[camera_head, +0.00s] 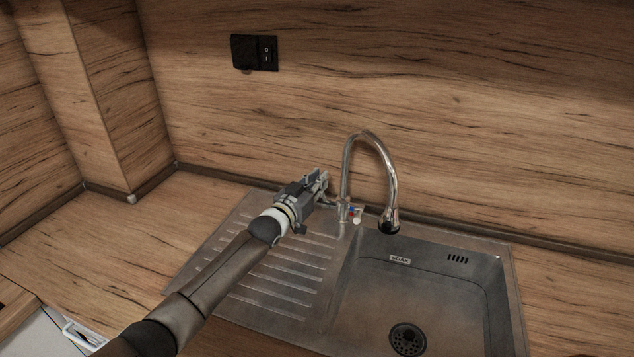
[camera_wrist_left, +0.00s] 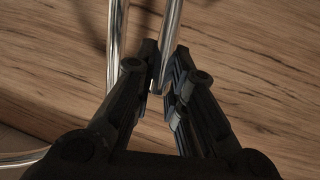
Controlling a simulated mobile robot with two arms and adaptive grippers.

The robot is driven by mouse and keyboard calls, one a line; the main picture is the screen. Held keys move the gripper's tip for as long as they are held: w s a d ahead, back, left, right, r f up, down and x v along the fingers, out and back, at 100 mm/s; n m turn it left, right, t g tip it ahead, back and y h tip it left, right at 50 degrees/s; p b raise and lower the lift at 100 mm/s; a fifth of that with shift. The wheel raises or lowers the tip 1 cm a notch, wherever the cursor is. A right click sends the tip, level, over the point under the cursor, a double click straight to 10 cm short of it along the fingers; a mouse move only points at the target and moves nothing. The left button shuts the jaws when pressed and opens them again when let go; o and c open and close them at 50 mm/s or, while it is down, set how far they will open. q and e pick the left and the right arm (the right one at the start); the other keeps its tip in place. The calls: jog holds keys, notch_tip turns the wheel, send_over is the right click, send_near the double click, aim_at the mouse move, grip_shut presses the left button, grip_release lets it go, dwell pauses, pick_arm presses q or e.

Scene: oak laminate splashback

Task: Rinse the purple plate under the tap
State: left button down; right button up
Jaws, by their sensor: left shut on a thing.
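The purple plate is not in view. The chrome tap (camera_head: 393,180) stands behind the sink, its curved spout pointing down over the basin. My left gripper (camera_head: 322,182) is at the left side of the tap's base. In the left wrist view, my left gripper (camera_wrist_left: 159,84) has its fingertips around the end of a thin chrome rod (camera_wrist_left: 171,35), which looks like the tap lever. The fingers are shut on it. No water shows below the spout. My right gripper is not in view.
The steel sink has a ribbed drainboard (camera_head: 275,285) on the left and an empty basin (camera_head: 440,300) with a drain (camera_head: 407,338) on the right. A black socket (camera_head: 254,53) is on the wooden splashback. The counter (camera_head: 150,235) left of the sink is clear.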

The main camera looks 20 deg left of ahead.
pick_arm(q)
jog(key=shift+f, duration=0.2)
jog(key=s+t+b, duration=0.1)
jog(key=b, duration=0.2)
jog(key=s+f+t+h+b, duration=0.1)
jog(key=t+b, duration=0.1)
jog(key=b, duration=0.2)
jog(key=shift+s+f+m+b, duration=0.2)
jog(key=shift+s+m+b, duration=0.1)
jog(key=shift+s, duration=0.05)
